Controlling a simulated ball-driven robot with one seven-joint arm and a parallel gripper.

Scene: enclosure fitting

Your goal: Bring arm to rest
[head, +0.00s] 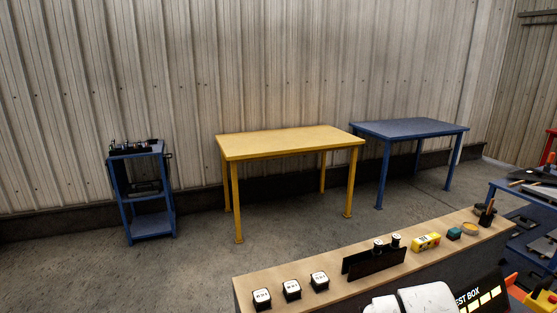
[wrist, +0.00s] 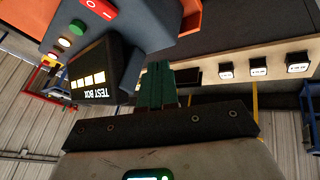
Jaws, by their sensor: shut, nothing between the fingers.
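My gripper (wrist: 157,72) shows in the wrist view, with its two dark green fingers together and nothing between them. The fingers point toward the test box (wrist: 97,78) and the wooden bench, clear of the bench items as far as I can tell. In the head view only white rounded parts of my arm show at the bottom edge, and my gripper is not visible there.
The wooden bench (head: 335,275) carries several white-faced blocks (head: 292,290), a black holder (head: 373,262), a yellow block (head: 426,242) and small containers. A yellow table (head: 290,143), a blue table (head: 410,129) and a blue cart (head: 150,190) stand beyond. Open floor lies between.

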